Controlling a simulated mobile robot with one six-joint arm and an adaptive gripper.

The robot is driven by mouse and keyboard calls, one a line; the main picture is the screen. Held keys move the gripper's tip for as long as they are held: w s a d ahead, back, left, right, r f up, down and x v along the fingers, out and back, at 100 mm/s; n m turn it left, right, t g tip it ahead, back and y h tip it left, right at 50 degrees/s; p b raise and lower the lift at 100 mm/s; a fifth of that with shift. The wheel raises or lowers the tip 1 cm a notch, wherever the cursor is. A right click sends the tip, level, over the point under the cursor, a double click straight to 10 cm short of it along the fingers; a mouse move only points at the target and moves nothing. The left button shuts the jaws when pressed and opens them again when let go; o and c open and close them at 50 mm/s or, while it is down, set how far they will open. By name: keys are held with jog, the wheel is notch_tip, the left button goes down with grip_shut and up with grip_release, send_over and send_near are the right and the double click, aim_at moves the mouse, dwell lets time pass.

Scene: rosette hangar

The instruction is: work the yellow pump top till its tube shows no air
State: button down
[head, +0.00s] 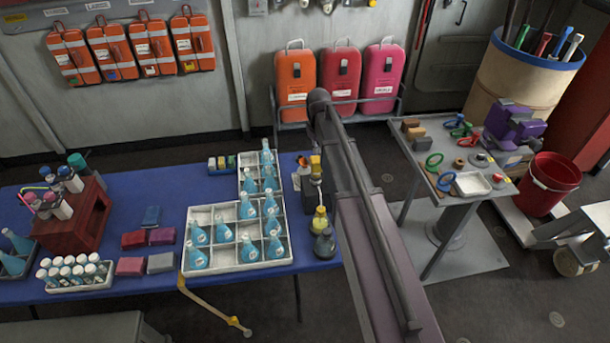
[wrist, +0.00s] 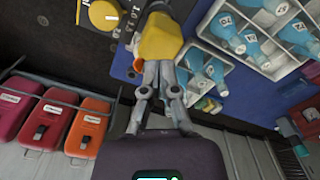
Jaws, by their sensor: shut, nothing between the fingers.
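A yellow pump top (wrist: 160,40) fills the upper middle of the wrist view, right by my fingertips; whether they touch it I cannot tell. In the head view a yellow top (head: 316,163) shows at the right end of the blue table, just left of my arm. My gripper (wrist: 163,68) is shut with nothing held, its fingers together at the yellow top's near edge. In the head view my gripper is not clearly made out beside my arm. The pump's tube is hidden or too small to read, so air in it cannot be told.
White crates (head: 228,266) of blue bottles stand to the left. Orange and red cases (head: 340,75) stand behind. A side table (head: 440,165) with tools is at right.

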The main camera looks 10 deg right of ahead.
aim_at(317, 159)
jog(key=shift+f+b, duration=2.3)
jog(key=shift+r, duration=0.15)
dwell(0.3)
notch_tip(317, 159, up, 10)
jog(key=p, duration=1)
jog(key=shift+r+p, duration=0.15)
jog(key=shift+p, duration=0.15)
dwell(0.5)
dwell(1.6)
